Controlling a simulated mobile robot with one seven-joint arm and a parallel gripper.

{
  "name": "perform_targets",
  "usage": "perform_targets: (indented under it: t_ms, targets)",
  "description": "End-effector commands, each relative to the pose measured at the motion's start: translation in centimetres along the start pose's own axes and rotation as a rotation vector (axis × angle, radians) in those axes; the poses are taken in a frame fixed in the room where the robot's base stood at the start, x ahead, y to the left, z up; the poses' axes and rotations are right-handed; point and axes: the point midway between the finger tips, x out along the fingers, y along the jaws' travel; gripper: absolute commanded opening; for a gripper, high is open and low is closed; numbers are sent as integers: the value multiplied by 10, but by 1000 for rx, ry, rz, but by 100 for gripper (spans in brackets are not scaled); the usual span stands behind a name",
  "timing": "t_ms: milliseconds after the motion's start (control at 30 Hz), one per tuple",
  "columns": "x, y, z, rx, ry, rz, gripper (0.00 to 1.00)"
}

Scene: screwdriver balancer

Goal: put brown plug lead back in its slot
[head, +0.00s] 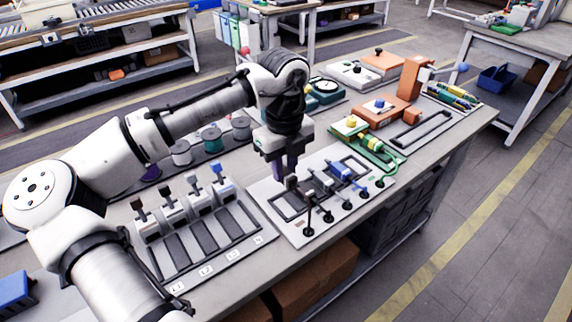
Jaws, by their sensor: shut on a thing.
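My gripper (287,172) points down over the left part of a pale board (276,219) on the bench. It is shut on the brown plug lead (292,184), a small dark brown plug just below the fingertips. The plug is at or just above the board; I cannot tell whether it touches. Rectangular dark-framed slots lie on the board, one (284,206) right below the plug. A grey plug (321,180) and a blue plug (342,171) sit to the right. Black round sockets with lead ends line the board's front edge.
A panel with several upright levers and dark slots (205,242) stands to the left. Spools (211,138) stand behind. A green board with a yellow plug (372,142) and an orange fixture (409,78) lie to the right. The bench's front edge is close to the board.

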Motion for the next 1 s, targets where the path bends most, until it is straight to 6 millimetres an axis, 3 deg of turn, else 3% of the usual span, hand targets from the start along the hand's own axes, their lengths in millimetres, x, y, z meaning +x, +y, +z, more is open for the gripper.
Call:
perform_targets:
  t_ms: [267,733,1000]
  targets:
    - [18,0,0,-1,0,1,1]
    - [67,0,0,1,5,-2,1]
    - [76,0,0,0,0,0,1]
